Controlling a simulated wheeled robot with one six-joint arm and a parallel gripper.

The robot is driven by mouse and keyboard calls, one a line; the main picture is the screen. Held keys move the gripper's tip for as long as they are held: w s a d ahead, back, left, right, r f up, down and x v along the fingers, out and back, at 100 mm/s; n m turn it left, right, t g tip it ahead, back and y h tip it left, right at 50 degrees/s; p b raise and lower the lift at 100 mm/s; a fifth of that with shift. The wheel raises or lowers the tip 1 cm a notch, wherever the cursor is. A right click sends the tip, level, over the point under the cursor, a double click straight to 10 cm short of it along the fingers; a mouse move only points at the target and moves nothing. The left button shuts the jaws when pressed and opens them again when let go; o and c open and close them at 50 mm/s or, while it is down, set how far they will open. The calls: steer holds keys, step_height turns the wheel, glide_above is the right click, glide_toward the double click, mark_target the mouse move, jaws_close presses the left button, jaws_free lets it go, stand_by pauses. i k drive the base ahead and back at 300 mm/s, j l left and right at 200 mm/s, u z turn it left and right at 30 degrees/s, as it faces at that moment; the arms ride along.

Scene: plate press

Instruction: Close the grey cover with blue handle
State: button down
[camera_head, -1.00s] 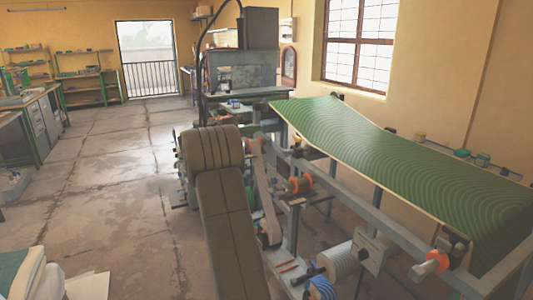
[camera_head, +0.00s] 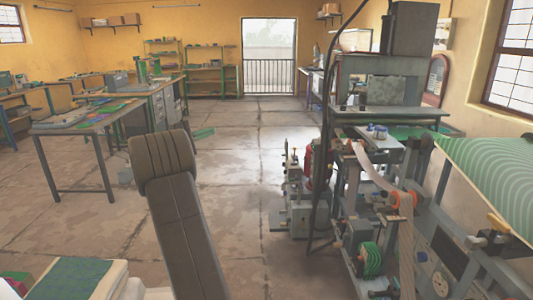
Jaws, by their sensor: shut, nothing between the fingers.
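I cannot clearly make out a grey cover with a blue handle. The grey press machine (camera_head: 380,85) stands at the back right with a dark box (camera_head: 413,28) on top. A small blue and white item (camera_head: 376,133) sits at its front, too small to identify. My padded brown-grey arm rises from the bottom, left of centre, well to the left of the machine. My gripper does not show.
A green patterned sheet (camera_head: 495,180) lies on the frame at the right. A work table (camera_head: 75,126) stands at the left. A stack with green cloth (camera_head: 75,277) is at the bottom left. The concrete floor (camera_head: 235,150) between is mostly clear.

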mark_target(385, 91)
steer(key=i+z, duration=0.15)
steer(key=i, duration=1.55)
steer(key=i+z, duration=0.35)
steer(key=i, duration=0.2)
steer(key=i+j+z, duration=0.1)
steer(key=i+z, duration=0.25)
steer(key=i, duration=0.25)
steer(key=i+j+z, duration=0.35)
steer(key=i, duration=0.2)
steer(key=i+z, duration=0.4)
steer(key=i, duration=0.55)
steer(key=l, duration=0.1)
